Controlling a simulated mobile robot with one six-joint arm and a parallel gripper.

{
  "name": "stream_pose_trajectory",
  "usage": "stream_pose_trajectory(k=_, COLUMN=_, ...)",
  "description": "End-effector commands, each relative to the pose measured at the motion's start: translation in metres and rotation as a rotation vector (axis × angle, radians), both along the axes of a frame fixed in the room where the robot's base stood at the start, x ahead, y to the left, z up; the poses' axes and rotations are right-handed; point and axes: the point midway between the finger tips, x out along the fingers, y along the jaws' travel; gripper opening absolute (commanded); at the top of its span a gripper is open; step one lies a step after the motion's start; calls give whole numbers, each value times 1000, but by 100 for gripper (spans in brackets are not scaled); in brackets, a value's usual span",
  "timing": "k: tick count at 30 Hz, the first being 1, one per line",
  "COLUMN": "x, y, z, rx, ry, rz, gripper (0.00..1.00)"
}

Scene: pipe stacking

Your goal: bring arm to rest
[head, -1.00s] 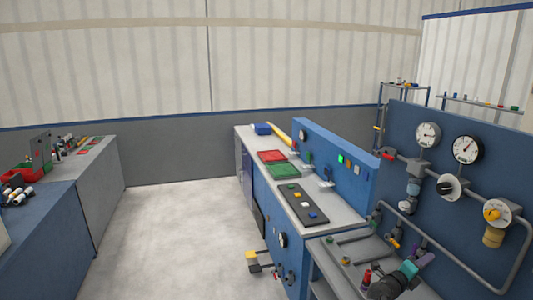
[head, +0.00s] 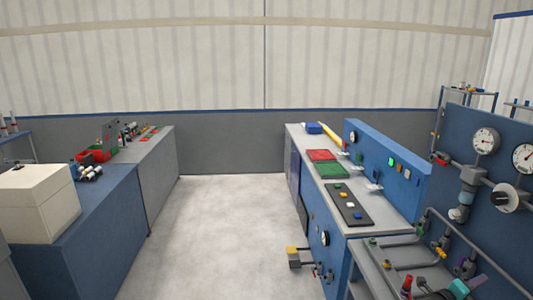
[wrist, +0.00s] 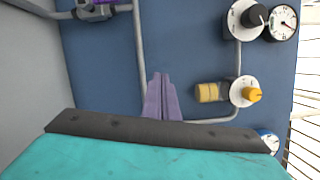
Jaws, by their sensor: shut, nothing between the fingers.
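My gripper (wrist: 162,97) shows in the wrist view as two purple fingers lying together, shut and empty. They point at a blue panel (wrist: 195,60) with gauges and pipework. The dark bar and teal body of my wrist fill the bottom of that view. In the head view my arm's teal and dark end is at the lower right corner, over the grey pipe bench (head: 375,285); the fingers are partly cut off there.
The blue gauge panel (head: 475,140) stands close at the right. A long bench with a red tray (head: 322,155) and a green tray (head: 331,170) runs behind. A white box (head: 38,203) sits on the left blue cabinet (head: 110,225). Open floor (head: 215,230) lies between.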

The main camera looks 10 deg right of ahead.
Motion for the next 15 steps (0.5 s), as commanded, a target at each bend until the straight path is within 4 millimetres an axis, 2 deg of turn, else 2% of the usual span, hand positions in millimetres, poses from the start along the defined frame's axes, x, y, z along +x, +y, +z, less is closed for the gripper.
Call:
stream_pose_trajectory(k=8, x=34, y=25, z=-26, rx=14, ry=14, rz=57, gripper=0)
stream_pose_trajectory(k=14, x=68, y=56, z=-56, rx=34, ry=34, rz=121, gripper=0)
stream_pose_trajectory(k=15, x=77, y=66, z=-67, rx=41, ry=40, rz=140, gripper=0)
